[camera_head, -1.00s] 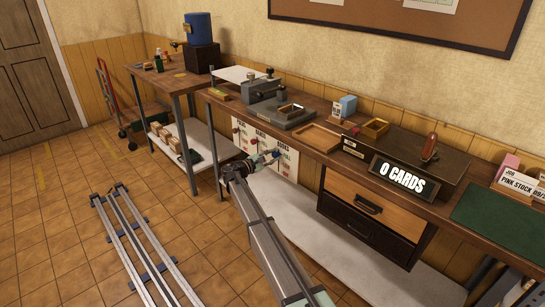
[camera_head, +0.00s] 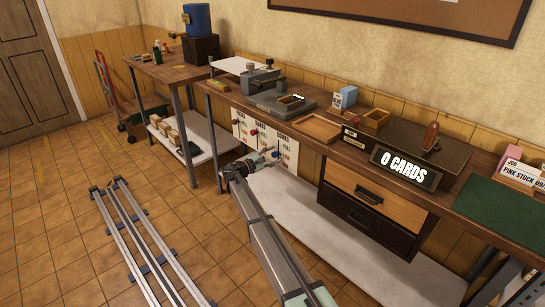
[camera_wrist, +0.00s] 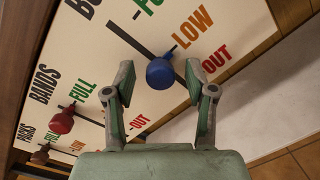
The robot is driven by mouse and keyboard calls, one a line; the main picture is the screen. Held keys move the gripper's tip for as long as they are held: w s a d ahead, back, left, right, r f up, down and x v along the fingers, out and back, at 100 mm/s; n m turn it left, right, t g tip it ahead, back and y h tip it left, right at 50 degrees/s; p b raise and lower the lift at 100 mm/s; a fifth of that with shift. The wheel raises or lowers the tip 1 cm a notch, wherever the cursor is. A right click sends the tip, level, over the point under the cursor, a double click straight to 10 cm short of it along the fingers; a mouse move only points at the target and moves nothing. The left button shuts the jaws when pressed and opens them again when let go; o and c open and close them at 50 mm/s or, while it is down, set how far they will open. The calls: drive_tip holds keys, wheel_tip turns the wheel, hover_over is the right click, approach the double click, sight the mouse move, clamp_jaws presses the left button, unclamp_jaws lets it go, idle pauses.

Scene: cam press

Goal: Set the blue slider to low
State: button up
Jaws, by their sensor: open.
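The blue slider (camera_wrist: 160,72) is a round blue knob in a dark slot on the white panel, beside the orange LOW label. Its stem appears near the orange LOW mark; the knob partly covers the slot. My gripper (camera_wrist: 160,80) is open, with one finger on each side of the knob. I cannot tell whether either finger touches it. In the head view, my gripper (camera_head: 266,161) is at the panel under the bench, and the blue knob (camera_head: 275,154) shows at its tip.
A red knob (camera_wrist: 61,122) and a brownish-red knob (camera_wrist: 40,156) sit on neighbouring scales to the left. The wooden bench (camera_head: 330,148) overhangs the panel, with drawers (camera_head: 366,205) to the right. A pale lower shelf (camera_head: 330,238) lies below.

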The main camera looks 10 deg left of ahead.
drive_tip(key=v, duration=1.2)
drive_tip(key=s+d+f+m+g+y+p, duration=0.1)
drive_tip(key=s+d+f+m+g+y, duration=0.35)
drive_tip(key=s+d+f, duration=0.9)
drive_tip(key=s+d+f+m+g+y+p, duration=0.15)
drive_tip(key=s+d+f+m+g, duration=0.45)
drive_tip(key=s+d+f, duration=0.75)
drive_tip(key=s+d+f+m+g+y+p, duration=0.1)
drive_tip(key=s+d+m+g+y, duration=0.1)
drive_tip(key=s, duration=1.3)
drive_tip(key=s+d+m+g+y+p, duration=0.2)
drive_tip(key=s+d+m+g, duration=0.1)
drive_tip(key=s, duration=1.2)
drive_tip(key=s+d+f+m+g+y+p, duration=0.1)
drive_tip(key=s+d+g, duration=0.3)
drive_tip(key=s, duration=1.2)
drive_tip(key=shift+d+f+m+y, duration=0.35)
drive_tip(key=shift+d+m+y, duration=0.5)
drive_tip(key=shift+d, duration=0.25)
